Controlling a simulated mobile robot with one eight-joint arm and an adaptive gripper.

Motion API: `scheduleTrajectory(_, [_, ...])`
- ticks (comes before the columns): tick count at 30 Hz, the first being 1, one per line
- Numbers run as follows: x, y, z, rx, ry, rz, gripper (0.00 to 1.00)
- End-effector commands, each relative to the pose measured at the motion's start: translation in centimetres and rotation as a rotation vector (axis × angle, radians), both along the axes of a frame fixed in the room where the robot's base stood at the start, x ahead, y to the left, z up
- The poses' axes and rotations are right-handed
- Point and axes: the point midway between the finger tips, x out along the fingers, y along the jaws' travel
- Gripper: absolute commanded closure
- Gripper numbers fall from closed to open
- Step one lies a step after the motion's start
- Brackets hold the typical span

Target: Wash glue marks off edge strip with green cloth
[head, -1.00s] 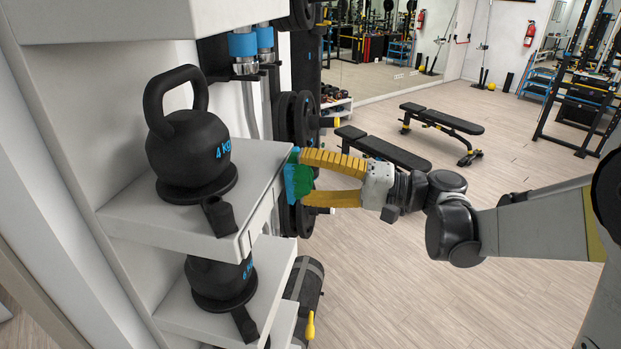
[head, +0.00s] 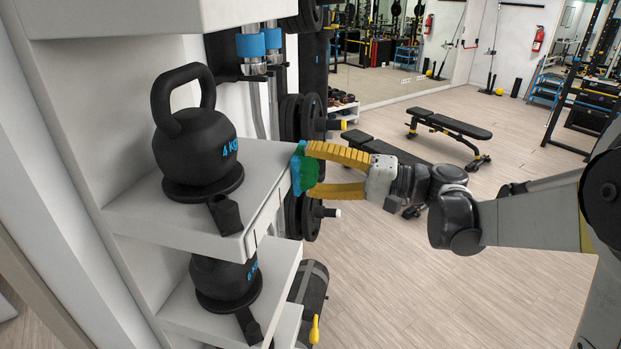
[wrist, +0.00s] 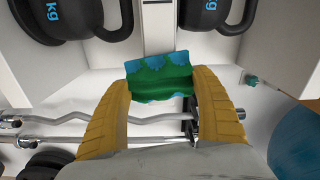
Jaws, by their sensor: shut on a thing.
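My gripper (head: 308,172) has yellow ribbed fingers and is shut on a green cloth (head: 309,173) with a blue edge. In the head view the cloth is at the far front corner of the white shelf, against or very near its edge strip (head: 265,212). In the wrist view the cloth (wrist: 162,79) spans the gap between the fingertips, its blue scalloped edge toward the shelf. I cannot make out any glue marks; the cloth and fingers hide part of the strip.
A 4 kg kettlebell (head: 196,142) stands on the shelf, with a small black piece (head: 225,213) near the front edge. A 6 kg kettlebell (head: 222,278) is on the shelf below. Weight plates (head: 292,122) hang behind. A bench (head: 385,150) stands beyond on open floor.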

Motion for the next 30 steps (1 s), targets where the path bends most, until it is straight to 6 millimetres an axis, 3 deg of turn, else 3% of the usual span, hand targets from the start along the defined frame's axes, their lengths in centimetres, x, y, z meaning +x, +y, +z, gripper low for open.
scheduleTrajectory(18, [3.8,-0.8,0.0,0.000,0.000,0.000,0.49])
scheduleTrajectory(25, [3.6,-0.5,0.0,0.000,0.000,0.000,0.49])
scheduleTrajectory(30, [2.3,-0.2,0.0,0.000,0.000,0.001,0.49])
